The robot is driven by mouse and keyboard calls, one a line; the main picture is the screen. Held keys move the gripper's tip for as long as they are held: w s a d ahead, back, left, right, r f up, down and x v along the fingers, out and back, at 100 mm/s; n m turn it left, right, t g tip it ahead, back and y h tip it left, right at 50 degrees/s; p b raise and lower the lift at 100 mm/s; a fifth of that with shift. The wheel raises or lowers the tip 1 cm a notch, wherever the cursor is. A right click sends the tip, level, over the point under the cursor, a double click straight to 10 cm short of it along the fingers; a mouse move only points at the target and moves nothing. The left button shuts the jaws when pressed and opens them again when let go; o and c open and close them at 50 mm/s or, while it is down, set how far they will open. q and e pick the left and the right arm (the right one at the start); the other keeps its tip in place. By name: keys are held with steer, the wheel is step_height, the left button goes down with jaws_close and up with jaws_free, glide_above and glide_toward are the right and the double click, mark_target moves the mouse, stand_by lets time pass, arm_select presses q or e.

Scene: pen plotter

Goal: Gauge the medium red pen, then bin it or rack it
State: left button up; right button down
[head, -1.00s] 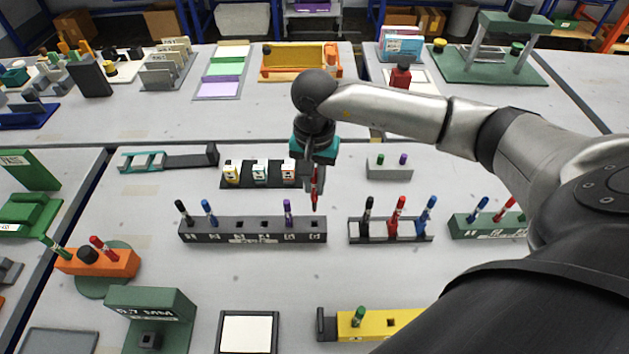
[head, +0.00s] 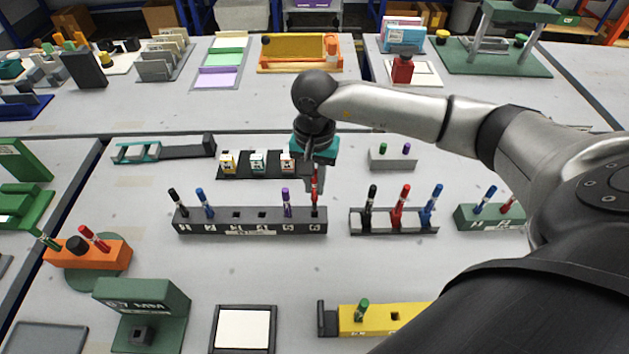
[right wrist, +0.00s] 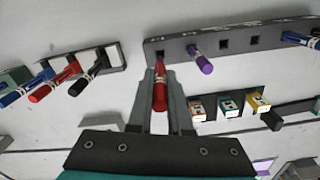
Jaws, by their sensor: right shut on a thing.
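A red pen (head: 314,188) is upright between the fingers of my right gripper (head: 316,182), over the rightmost slot of the long dark rack (head: 250,228). Its lower end meets that slot; how deep it sits is hard to tell. In the right wrist view, the red pen (right wrist: 160,92) lies between the two grey fingers of the right gripper (right wrist: 160,85), its far end at the end slot of the rack (right wrist: 225,34). The rack also holds a black, a blue and a purple pen (head: 286,203); two middle slots are empty. A green block marked 0.7 MM (head: 142,300) stands at front left. My left gripper is not in view.
A grey holder (head: 392,231) with black, red and blue pens is close to the right. Small labelled boxes (head: 258,162) stand behind the rack. A yellow block (head: 378,318) with a green pen and a white pad (head: 244,328) are in front; bare table lies between.

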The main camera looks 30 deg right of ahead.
mark_target(314, 200)
steer(key=shift+b, duration=0.65)
stand_by(1.1)
steer(key=shift+f, duration=0.2)
steer(key=shift+f+b, duration=0.35)
steer(key=shift+b, duration=0.1)
steer(key=shift+f+b, duration=2.05)
steer(key=shift+f, duration=0.25)
steer(key=c, duration=0.8)
jaws_free()
steer(key=shift+o, duration=0.2)
steer(key=shift+r, duration=0.15)
step_height(314, 200, up, 15)
steer(key=shift+p, duration=0.85)
